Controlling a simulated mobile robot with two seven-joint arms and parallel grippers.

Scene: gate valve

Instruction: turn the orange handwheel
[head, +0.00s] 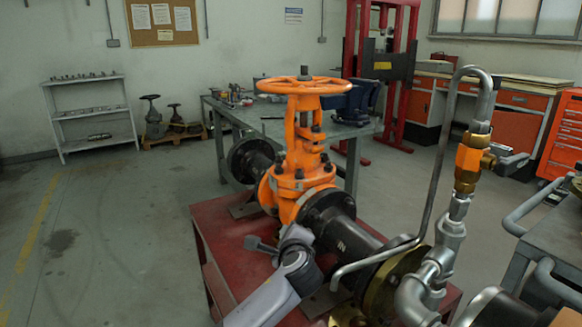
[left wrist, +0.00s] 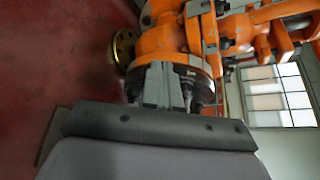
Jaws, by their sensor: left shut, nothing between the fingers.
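The orange handwheel (head: 268,86) lies flat on top of the orange gate valve (head: 298,178), on its upright stem. My left gripper (head: 258,245) is low in front of the valve body, well below the handwheel and apart from it. Its fingers are shut with nothing between them. In the left wrist view, the shut left gripper (left wrist: 165,84) points at the orange valve body (left wrist: 163,40) and its flange. I cannot tell whether the fingertips touch the valve. My right gripper is not in view.
The valve's dark pipe (head: 345,240) runs over a red stand (head: 212,222). A bent grey pipe (head: 441,150) rises at the right of the valve. A workbench (head: 350,130) stands behind it. The floor at the left is open.

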